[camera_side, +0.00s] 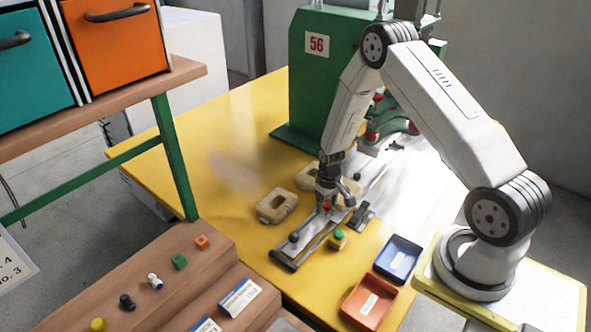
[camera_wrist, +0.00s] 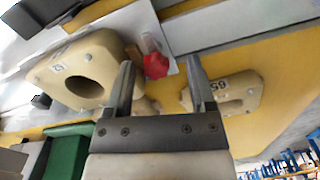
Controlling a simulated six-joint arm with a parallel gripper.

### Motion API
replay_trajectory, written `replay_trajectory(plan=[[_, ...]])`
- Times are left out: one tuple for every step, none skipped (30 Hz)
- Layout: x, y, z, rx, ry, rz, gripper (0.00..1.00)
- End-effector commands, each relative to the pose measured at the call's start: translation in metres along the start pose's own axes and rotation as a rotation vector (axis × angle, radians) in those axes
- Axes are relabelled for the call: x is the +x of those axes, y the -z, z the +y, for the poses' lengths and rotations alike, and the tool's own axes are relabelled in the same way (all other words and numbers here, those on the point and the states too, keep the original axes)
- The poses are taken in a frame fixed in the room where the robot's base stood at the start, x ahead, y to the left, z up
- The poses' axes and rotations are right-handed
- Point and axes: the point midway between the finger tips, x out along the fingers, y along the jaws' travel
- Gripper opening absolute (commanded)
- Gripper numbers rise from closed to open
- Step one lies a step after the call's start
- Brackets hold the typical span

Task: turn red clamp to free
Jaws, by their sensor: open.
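The red clamp (camera_side: 327,207) is a small red knob on the metal rail fixture (camera_side: 300,245) on the yellow table. In the wrist view the red clamp (camera_wrist: 156,65) has a lobed red head and lies between the fingertips, nearer the left one. My gripper (camera_side: 328,197) points down over it, with its fingers close around or just above the knob. In the wrist view my gripper (camera_wrist: 162,68) is open, with a clear gap between its two dark fingers. I cannot tell whether either finger touches the clamp.
Beige blocks with holes (camera_side: 277,206) stand beside the rail. A green-topped yellow knob (camera_side: 339,239) sits in front of it. A blue tray (camera_side: 398,258) and an orange tray (camera_side: 368,302) lie to the right. A green machine (camera_side: 312,90) stands behind. The table's left side is clear.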

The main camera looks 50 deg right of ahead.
Motion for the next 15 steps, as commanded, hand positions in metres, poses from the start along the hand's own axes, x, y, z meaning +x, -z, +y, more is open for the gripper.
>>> replay_trajectory(plan=[[-0.0006,0.0013,0.0003,-0.032,-0.001,0.004,0.73],[-0.0006,0.0013,0.0003,-0.051,-0.001,0.004,0.73],[-0.0006,0.0014,0.0003,-0.078,-0.001,0.004,0.73],[-0.0006,0.0014,0.0003,-0.099,-0.001,0.004,0.73],[-0.0006,0.0014,0.0003,-0.118,-0.001,0.004,0.73],[-0.0006,0.0014,0.0003,-0.145,-0.001,0.004,0.73],[-0.0006,0.0014,0.0003,-0.165,-0.001,0.004,0.73],[-0.0006,0.0014,0.0003,-0.185,-0.001,0.004,0.73],[-0.0006,0.0013,0.0003,-0.211,-0.001,0.004,0.73],[-0.0006,0.0013,0.0003,-0.231,-0.001,0.004,0.73],[-0.0006,0.0013,0.0003,-0.252,-0.001,0.004,0.73],[-0.0006,0.0013,0.0003,-0.278,-0.001,0.004,0.73],[-0.0006,0.0013,0.0003,-0.297,-0.001,0.004,0.73],[-0.0006,0.0013,0.0003,-0.318,-0.001,0.004,0.73],[-0.0006,0.0013,0.0003,-0.344,-0.001,0.004,0.73]])
